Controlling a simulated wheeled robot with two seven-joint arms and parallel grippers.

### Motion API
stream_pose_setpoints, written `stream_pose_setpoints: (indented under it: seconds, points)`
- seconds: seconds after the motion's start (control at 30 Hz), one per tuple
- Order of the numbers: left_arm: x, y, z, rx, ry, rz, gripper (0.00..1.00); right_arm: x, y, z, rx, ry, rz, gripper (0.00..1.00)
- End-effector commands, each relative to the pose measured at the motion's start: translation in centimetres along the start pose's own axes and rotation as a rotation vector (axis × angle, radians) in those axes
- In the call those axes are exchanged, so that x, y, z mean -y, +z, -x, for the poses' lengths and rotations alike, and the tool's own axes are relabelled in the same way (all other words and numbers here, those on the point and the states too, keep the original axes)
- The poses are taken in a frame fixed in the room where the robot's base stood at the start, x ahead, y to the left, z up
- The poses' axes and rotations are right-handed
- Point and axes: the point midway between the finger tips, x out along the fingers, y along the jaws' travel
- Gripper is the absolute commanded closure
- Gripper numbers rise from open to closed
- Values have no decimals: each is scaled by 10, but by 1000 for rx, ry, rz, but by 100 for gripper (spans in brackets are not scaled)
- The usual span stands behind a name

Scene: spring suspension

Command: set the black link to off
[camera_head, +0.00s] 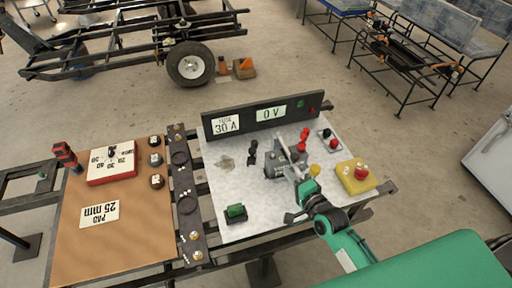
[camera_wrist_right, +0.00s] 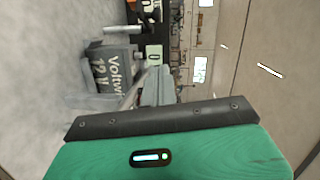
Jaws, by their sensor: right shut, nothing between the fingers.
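On the white panel (camera_head: 225,193), a small upright black part (camera_head: 252,153) stands left of a grey box, and a black base with a dark knob (camera_head: 325,134) sits at the back right. I cannot tell for sure which is the black link. The grey box (camera_head: 271,166) is marked Voltwin 12 V in the right wrist view (camera_wrist_right: 108,66). My right gripper (camera_head: 284,146) comes in from the lower right over this box, its fingers shut and empty. In the right wrist view its fingers (camera_wrist_right: 152,80) point away beside the box. My left gripper is not in view.
A dark back board with a "FUSE 30 A" card (camera_head: 226,125) and a "0 V" card (camera_head: 271,114) edges the panel. A brown board (camera_head: 130,235) lies left.

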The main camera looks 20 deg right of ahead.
Motion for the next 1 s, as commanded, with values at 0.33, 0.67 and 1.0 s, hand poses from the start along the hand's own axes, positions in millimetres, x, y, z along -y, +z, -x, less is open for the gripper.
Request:
stream_pose_setpoints:
  seconds: [0.33,0.67,1.0]
  points:
    - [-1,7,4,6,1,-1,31,2,0,-40,-1,-2,1,100]
    - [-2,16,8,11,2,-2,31,2,0,-96,1,0,1,100]
    - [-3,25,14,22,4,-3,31,1,26,-125,1,1,-1,100]
